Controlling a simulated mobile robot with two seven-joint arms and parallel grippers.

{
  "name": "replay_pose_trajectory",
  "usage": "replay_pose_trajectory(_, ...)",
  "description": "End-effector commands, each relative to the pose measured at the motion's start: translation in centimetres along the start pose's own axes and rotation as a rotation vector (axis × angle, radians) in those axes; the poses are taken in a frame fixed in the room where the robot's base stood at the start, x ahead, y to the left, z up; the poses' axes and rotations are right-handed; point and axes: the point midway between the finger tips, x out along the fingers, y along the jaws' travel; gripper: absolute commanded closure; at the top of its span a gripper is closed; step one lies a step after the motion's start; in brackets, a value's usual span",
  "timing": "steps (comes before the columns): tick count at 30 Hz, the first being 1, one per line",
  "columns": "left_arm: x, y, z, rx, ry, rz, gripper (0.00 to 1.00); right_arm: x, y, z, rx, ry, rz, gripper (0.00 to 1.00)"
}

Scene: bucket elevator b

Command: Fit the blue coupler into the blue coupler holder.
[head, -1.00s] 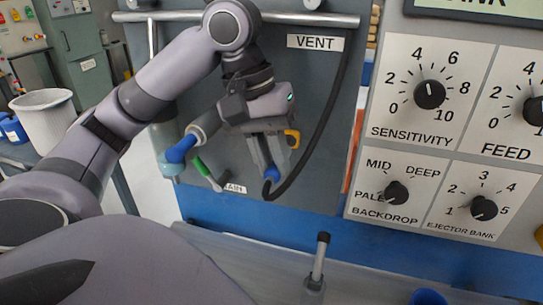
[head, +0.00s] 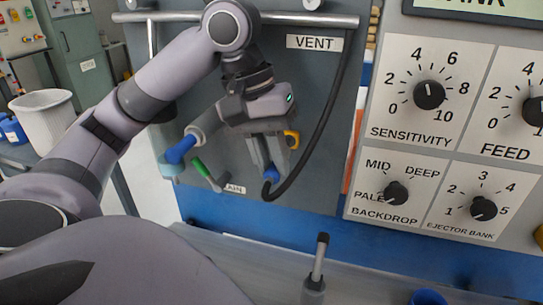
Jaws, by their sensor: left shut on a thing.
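The blue coupler (head: 270,174) is at the end of a black hose, low on the grey panel in the middle of the head view. My left gripper (head: 267,168) reaches down in front of the panel, shut on the coupler, with its fingers hiding part of it. The black hose loops from the coupler up past the VENT label. I cannot clearly identify the blue coupler holder; the gripper covers part of the panel. My right gripper is not in view.
A blue-and-grey fitting (head: 181,150) and a green-handled lever (head: 206,175) are left of the gripper. A yellow part (head: 292,139) shows just behind it. A grey upright lever (head: 317,262) and a blue cup-like part (head: 428,298) are below. Control knobs (head: 429,95) fill the right.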

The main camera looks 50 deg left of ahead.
Motion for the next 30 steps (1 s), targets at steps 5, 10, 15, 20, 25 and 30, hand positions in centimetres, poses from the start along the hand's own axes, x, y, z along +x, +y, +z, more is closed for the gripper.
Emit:
replay_pose_trajectory(5,0.0,0.0,-0.2,-0.001,0.001,0.001,1.0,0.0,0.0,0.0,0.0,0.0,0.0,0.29)
replay_pose_trajectory(10,0.0,0.0,-0.7,0.0,0.001,0.001,1.0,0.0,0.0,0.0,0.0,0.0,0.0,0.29)
replay_pose_trajectory(15,0.0,0.0,-1.1,-0.001,0.0,0.001,1.0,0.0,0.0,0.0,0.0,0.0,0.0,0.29)
replay_pose_trajectory(20,0.0,0.0,-1.5,0.001,0.0,0.001,1.0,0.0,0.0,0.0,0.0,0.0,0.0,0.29)
replay_pose_trajectory(25,0.0,0.0,-1.9,-0.001,0.0,0.001,1.0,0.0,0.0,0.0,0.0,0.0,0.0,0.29)
replay_pose_trajectory(30,0.0,0.0,-2.4,0.0,0.001,0.001,1.0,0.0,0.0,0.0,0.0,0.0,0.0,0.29)
